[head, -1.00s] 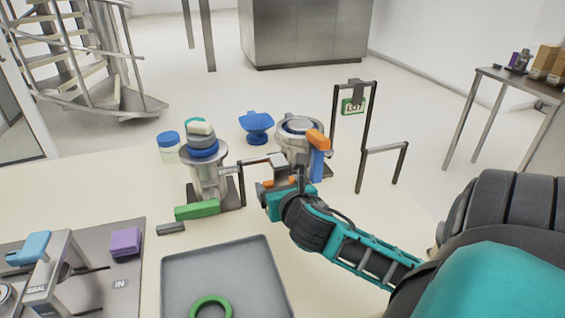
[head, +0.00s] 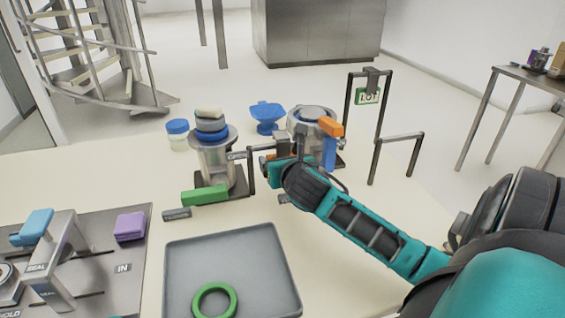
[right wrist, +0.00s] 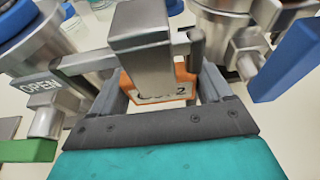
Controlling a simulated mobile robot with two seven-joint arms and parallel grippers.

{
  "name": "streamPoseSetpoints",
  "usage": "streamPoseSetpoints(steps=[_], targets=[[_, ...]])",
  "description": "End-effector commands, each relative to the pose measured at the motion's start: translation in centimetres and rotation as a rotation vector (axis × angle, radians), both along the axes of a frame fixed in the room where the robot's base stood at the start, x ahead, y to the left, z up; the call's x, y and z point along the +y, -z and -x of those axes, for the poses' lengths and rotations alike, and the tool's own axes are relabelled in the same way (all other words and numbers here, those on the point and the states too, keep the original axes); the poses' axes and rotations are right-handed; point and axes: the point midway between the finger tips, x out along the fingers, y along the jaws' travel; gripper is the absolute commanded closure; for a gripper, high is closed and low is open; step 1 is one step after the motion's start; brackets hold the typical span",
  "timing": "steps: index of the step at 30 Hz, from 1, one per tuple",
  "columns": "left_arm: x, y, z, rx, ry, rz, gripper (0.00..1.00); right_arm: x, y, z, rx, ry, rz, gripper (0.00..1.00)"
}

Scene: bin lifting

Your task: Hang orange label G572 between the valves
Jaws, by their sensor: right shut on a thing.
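The orange label (right wrist: 157,91) is held between the fingers of my right gripper (right wrist: 165,97). Its printed face is partly covered by a grey metal clip (right wrist: 150,30). In the head view my right gripper (head: 268,158) is between the left valve (head: 216,158) with a green handle (head: 205,195) and the right valve (head: 312,122) with a blue and orange handle (head: 330,150). A dark bar (head: 238,155) runs between the valves. In the right wrist view the bar (right wrist: 90,62) passes beside the clip; I cannot tell whether the clip rests on it. My left gripper is out of view.
A green-framed label (head: 368,96) hangs on a dark stand (head: 348,100) at right. A grey tray (head: 180,275) with a green ring (head: 214,301) lies in front. A metal panel (head: 85,270) is at left; a blue scoop-like object (head: 267,115) stands behind.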

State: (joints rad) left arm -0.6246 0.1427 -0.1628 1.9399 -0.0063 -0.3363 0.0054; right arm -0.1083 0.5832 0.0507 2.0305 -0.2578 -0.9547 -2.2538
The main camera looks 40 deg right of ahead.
Motion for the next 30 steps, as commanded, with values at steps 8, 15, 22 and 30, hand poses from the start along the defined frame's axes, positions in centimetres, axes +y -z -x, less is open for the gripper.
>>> streamPoseSetpoints(steps=[8,15,22,30], targets=[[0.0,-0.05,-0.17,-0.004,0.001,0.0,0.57,0.01,0.56,0.0,-0.001,-0.001,0.001,0.55],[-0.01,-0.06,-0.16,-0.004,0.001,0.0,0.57,0.02,0.56,0.01,-0.001,-0.001,0.001,0.19],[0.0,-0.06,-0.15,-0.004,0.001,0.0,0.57,0.02,0.56,0.01,-0.001,-0.001,0.0,0.0],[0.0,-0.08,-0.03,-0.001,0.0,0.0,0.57,0.2,0.44,0.31,0.0,-0.001,0.001,0.0]])
